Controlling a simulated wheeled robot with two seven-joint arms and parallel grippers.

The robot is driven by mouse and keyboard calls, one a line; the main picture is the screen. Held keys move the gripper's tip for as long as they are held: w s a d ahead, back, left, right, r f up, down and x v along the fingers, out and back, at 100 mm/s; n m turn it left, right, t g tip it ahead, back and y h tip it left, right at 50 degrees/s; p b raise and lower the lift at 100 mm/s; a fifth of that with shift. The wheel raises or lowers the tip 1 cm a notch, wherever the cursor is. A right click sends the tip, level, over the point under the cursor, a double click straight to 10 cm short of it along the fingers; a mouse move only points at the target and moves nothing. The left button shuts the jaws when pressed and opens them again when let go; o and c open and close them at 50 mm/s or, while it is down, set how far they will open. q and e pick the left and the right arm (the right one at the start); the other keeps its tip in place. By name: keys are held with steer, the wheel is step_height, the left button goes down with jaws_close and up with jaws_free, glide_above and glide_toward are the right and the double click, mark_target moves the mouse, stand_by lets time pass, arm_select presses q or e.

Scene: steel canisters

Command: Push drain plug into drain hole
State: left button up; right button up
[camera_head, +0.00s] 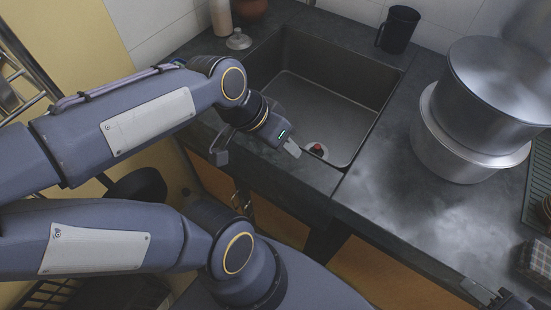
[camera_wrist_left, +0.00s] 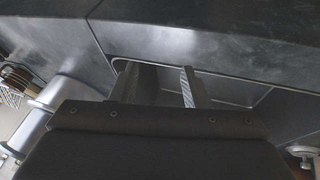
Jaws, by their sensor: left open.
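The drain plug (camera_head: 317,148), small with a dark red top, stands at the drain hole (camera_head: 323,154) near the front edge of the steel sink (camera_head: 350,90). A pale metal rim shows around it. I cannot tell how deep it sits. My left gripper (camera_head: 291,149) is just left of the plug, over the front rim, apart from it in the picture. In the left wrist view its two fingers (camera_wrist_left: 157,86) are open with nothing visible between them; the plug is not visible there. My right gripper (camera_head: 488,296) shows only in part at the lower right edge; its opening is unclear.
Two large steel pots (camera_head: 480,100) stand stacked on the counter right of the sink. A black mug (camera_head: 398,30) stands behind the sink. A small metal lid (camera_head: 239,40) and a bottle (camera_head: 221,16) stand at the back left. The sink floor is otherwise clear.

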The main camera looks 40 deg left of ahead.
arm_select(q)
steer(key=s+n, duration=0.1)
steer(key=s+d, duration=0.1)
steer(key=s+n+t, duration=0.1)
steer(key=s, duration=0.1)
steer(key=shift+d+f+n+h, duration=0.3)
steer(key=shift+f, duration=0.1)
step_height(320, 180, up, 13)
steer(key=p, duration=1.3)
